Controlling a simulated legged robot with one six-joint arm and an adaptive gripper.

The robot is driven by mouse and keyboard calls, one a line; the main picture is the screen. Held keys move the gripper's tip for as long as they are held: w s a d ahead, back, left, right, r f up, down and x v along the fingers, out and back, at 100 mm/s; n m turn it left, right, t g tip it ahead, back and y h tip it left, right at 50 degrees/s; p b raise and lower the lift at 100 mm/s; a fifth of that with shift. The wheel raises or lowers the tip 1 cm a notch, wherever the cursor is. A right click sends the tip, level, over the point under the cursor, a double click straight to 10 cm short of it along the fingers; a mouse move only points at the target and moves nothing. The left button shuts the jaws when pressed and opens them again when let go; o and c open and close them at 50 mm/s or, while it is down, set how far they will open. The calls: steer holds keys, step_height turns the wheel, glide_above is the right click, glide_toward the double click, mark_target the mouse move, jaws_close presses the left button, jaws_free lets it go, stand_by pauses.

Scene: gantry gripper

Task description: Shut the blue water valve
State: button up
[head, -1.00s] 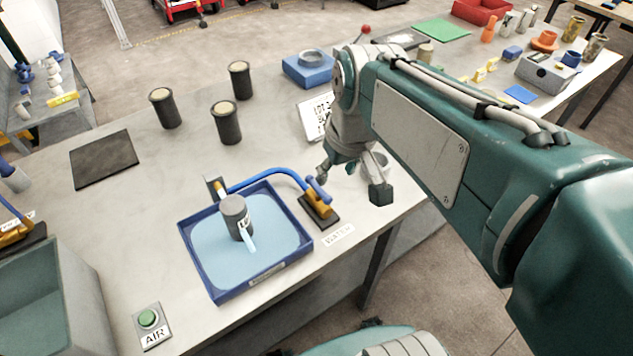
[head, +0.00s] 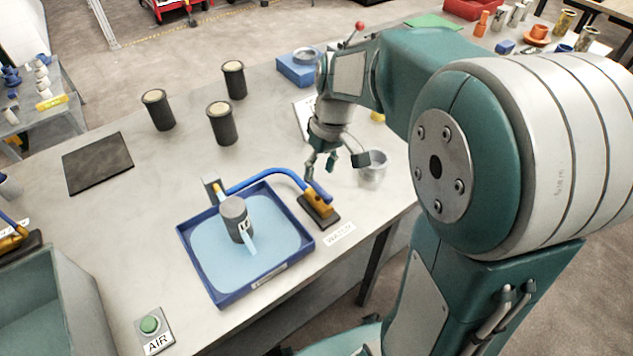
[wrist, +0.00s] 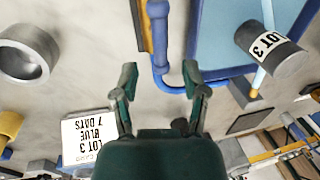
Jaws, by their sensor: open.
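The water valve has a brass-yellow body (head: 318,206) on a dark base and a blue lever handle (head: 317,190). It stands by the right corner of the blue tray (head: 297,265). In the wrist view, the blue handle (wrist: 158,30) lies just beyond the fingers, beside the yellow body (wrist: 146,28). A blue pipe (head: 265,177) arches from the valve to the tray's back. Pale blue water (head: 215,262) lies in the tray around a grey cylinder (head: 235,215). My gripper (head: 335,168) is open and empty, behind and above the valve; its fingers also show in the wrist view (wrist: 160,78).
A WATER label (head: 340,233) lies at the table's front edge. A LOT 3 card (wrist: 90,142) lies close by. Several dark cylinders (head: 222,125) stand at the back. A green AIR button (head: 149,324) is front left.

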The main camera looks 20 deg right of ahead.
mark_target(317, 184)
steer(key=shift+s+a+f, duration=0.1)
steer(key=shift+a+f, duration=0.1)
steer(key=shift+f, duration=0.95)
steer(key=shift+s+a+f, duration=0.1)
steer(key=shift+a+f, duration=0.1)
steer(key=shift+f, duration=0.9)
jaws_close()
